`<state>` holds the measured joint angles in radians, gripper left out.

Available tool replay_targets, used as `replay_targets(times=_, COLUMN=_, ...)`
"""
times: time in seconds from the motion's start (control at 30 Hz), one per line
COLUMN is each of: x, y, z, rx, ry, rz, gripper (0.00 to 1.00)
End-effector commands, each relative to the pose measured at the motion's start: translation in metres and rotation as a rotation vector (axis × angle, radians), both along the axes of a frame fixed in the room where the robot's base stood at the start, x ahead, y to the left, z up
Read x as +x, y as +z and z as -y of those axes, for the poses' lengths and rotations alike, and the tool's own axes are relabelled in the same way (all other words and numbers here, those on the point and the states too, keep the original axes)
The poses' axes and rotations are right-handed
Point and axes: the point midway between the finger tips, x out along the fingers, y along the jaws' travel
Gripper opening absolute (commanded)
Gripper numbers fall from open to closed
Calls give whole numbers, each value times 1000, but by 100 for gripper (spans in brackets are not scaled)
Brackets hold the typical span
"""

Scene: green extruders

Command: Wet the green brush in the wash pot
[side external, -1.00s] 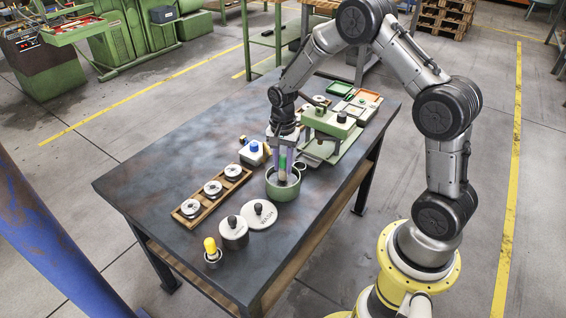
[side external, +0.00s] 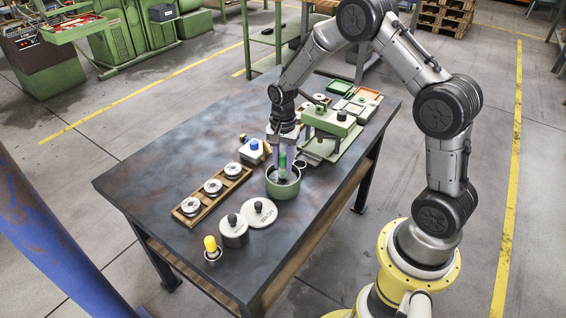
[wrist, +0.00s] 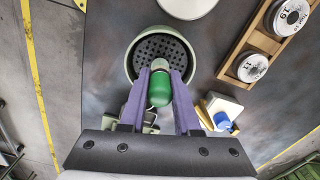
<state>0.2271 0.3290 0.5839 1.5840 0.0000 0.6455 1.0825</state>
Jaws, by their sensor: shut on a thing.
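The green brush (side external: 283,161) is held in my gripper (side external: 282,155), with its lower end down inside the rim of the wash pot. In the wrist view the green brush handle (wrist: 160,90) sits between the two purple fingers of my gripper (wrist: 160,85). The wash pot (side external: 283,190) is a round green pot on the table; in the wrist view its rim (wrist: 129,62) surrounds a dark perforated plate. The brush's tip is hidden. The pot's white lid (side external: 259,213), marked WASH, lies on the table beside it.
A wooden rack (side external: 211,196) with several white-topped discs stands left of the pot. A lidded pot (side external: 233,232) and a yellow-handled item (side external: 211,248) stand at the front. A green press (side external: 331,122) stands close on the right.

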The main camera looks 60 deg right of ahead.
Motion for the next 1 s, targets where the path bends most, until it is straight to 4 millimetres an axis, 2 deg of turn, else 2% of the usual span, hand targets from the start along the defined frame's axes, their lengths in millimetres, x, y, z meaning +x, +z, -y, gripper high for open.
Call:
replay_targets(times=0.7, x=1, y=53, z=0, rx=0, ry=0, rz=3, gripper=0)
replay_targets(times=1.0, x=0, y=65, z=0, rx=0, ry=0, rz=2, gripper=0)
